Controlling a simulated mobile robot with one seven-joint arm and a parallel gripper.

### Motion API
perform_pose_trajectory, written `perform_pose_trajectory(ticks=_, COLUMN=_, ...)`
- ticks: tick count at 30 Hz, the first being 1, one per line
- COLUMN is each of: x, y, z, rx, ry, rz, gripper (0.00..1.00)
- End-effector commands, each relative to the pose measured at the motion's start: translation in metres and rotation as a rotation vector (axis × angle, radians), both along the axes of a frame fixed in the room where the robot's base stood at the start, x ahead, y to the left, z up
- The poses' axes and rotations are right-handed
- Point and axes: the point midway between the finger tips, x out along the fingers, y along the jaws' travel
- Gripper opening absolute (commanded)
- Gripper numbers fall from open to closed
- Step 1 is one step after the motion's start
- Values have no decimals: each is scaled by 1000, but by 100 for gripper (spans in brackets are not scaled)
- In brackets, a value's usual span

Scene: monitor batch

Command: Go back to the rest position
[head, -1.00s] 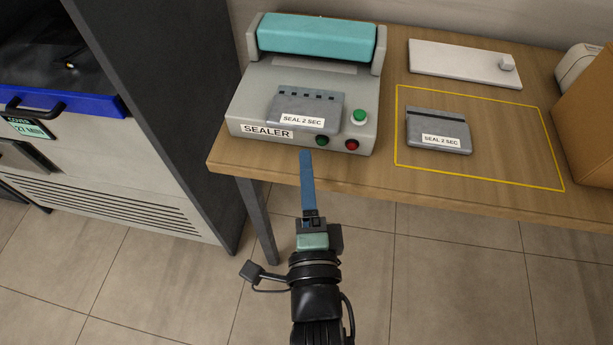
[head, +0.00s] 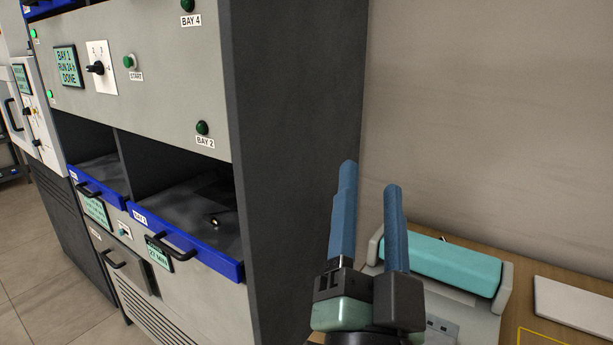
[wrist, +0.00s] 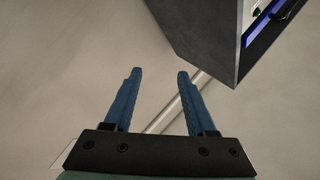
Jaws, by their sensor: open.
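My gripper (head: 370,178) is raised in front of the wall at the centre right of the head view. Its two blue fingers stand apart with nothing between them. In the wrist view my gripper (wrist: 157,75) is also open and empty, with the plain wall ahead of it. The grey sealer (head: 470,312) with its teal bar (head: 441,262) is behind and to the right of my gripper, partly hidden by it.
A tall cabinet with a dark side panel (head: 290,150) stands left of my gripper. It has open bays with blue-edged drawers (head: 190,250). A wooden table (head: 515,290) with a white plate (head: 580,312) is at the lower right. The wall (head: 480,110) above is clear.

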Motion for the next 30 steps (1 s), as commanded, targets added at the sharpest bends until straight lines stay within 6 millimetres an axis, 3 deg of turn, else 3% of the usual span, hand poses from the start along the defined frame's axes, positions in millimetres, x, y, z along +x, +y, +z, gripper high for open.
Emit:
perform_pose_trajectory(ticks=1, x=-7, y=12, z=36, rx=-87, ry=-52, rz=-18, gripper=57)
perform_pose_trajectory(ticks=3, x=-16, y=25, z=71, rx=-194, ry=-101, rz=-56, gripper=57)
perform_pose_trajectory(ticks=9, x=-53, y=52, z=150, rx=-431, ry=-227, rz=-175, gripper=57)
perform_pose_trajectory(ticks=12, x=-74, y=64, z=181, rx=-526, ry=-285, rz=-240, gripper=57)
perform_pose_trajectory(ticks=30, x=-69, y=62, z=334, rx=-526, ry=-269, rz=-238, gripper=57)
